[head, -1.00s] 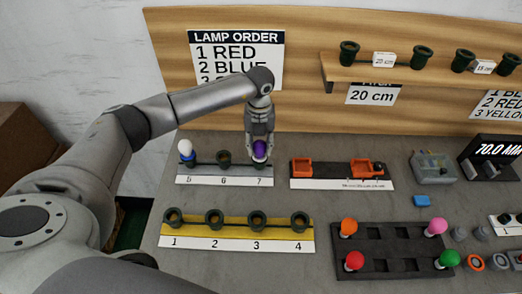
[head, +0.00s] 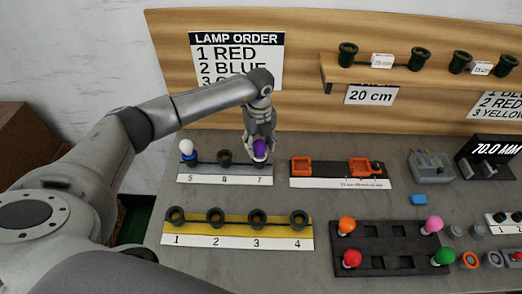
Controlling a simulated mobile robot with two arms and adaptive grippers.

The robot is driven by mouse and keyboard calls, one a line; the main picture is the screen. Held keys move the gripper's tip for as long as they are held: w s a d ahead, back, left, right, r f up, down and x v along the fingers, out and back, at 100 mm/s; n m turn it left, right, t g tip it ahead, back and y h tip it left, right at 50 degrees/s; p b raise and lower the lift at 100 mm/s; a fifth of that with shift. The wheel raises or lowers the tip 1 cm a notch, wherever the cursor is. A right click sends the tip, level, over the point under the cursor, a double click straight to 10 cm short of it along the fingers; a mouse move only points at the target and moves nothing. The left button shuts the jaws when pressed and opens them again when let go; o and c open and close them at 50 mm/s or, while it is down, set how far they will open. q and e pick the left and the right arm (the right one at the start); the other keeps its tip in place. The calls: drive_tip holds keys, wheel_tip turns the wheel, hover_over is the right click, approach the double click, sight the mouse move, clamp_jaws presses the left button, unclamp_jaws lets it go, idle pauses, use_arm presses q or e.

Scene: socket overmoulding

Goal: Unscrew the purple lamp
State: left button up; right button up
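The purple lamp (head: 260,147) stands upright in the socket above label 7, at the right end of the back row. My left gripper (head: 260,152) points down over it from above, with its fingers on either side of the lamp. The fingers look spread, with the purple bulb showing between them. The gripper hides the upper part of the lamp and some of its socket. My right gripper is not in view.
A white lamp with a blue base (head: 187,149) stands in socket 5; socket 6 (head: 225,157) is empty. In front is a yellow strip (head: 236,229) with empty sockets 1 to 4. A dark tray (head: 391,264) at the right holds orange, pink, red and green lamps.

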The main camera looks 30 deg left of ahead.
use_arm(q)
drive_tip(key=shift+o, duration=0.6)
